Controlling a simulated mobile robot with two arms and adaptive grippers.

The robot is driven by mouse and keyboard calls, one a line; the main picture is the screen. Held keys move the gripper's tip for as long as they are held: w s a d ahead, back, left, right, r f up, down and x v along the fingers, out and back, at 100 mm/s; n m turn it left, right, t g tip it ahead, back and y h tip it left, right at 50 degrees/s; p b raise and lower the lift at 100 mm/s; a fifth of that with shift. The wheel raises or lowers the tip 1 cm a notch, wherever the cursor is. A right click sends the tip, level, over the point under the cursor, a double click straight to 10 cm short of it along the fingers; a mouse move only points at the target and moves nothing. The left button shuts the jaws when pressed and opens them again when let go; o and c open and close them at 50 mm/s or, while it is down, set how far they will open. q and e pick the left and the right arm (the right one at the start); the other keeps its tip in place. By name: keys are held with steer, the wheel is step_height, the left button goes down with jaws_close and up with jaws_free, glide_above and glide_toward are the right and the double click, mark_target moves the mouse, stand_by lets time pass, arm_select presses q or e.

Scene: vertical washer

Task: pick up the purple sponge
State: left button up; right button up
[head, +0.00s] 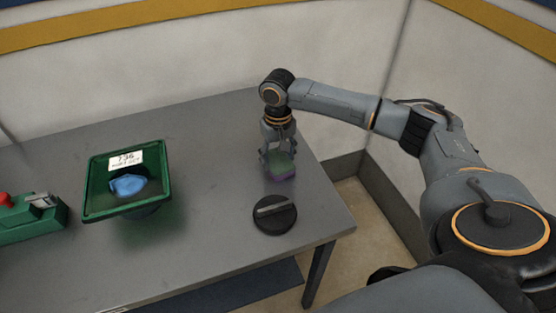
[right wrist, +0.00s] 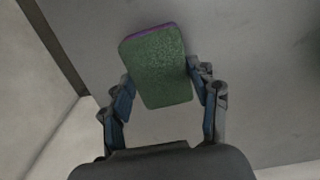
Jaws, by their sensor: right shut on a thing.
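The purple sponge (head: 281,168) has a green face and a purple layer; it is at the right part of the grey table. In the right wrist view the sponge (right wrist: 158,68) is tilted between the two fingers, green face toward the camera, with a purple edge at the top. My right gripper (head: 278,158) points down and is shut on the sponge; its fingers (right wrist: 163,82) press the sponge's two sides. I cannot tell whether the sponge touches the table. My left gripper is not in view.
A black round object with a grey bar (head: 274,215) lies on the table (head: 200,255) just in front of the sponge. A green bin (head: 95,185) with a blue item (head: 127,185) stands to the left. A green device with a red button (head: 25,218) is at far left.

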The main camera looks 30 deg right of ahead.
mark_target(278, 160)
steer(key=shift+r, duration=0.1)
steer(key=shift+r, duration=0.25)
step_height(278, 160, up, 2)
steer(key=shift+w+r+b, duration=0.1)
steer(key=shift+r+b, duration=0.05)
steer(key=shift+b, duration=0.5)
steer(key=s+r, duration=0.1)
steer(key=s+a+r, duration=0.1)
steer(key=s+r, duration=0.1)
steer(key=s+a+r, duration=0.1)
steer(key=r, duration=0.1)
steer(key=shift+s+r+b, duration=0.15)
steer(key=shift+r+b, duration=0.1)
steer(key=shift+b, duration=0.05)
steer(key=s+a+r, duration=0.4)
steer(key=s, duration=0.4)
steer(key=shift+s+r+b, duration=0.25)
steer(key=shift+b, duration=0.15)
steer(key=shift+o, duration=0.5)
steer(key=shift+a, duration=0.1)
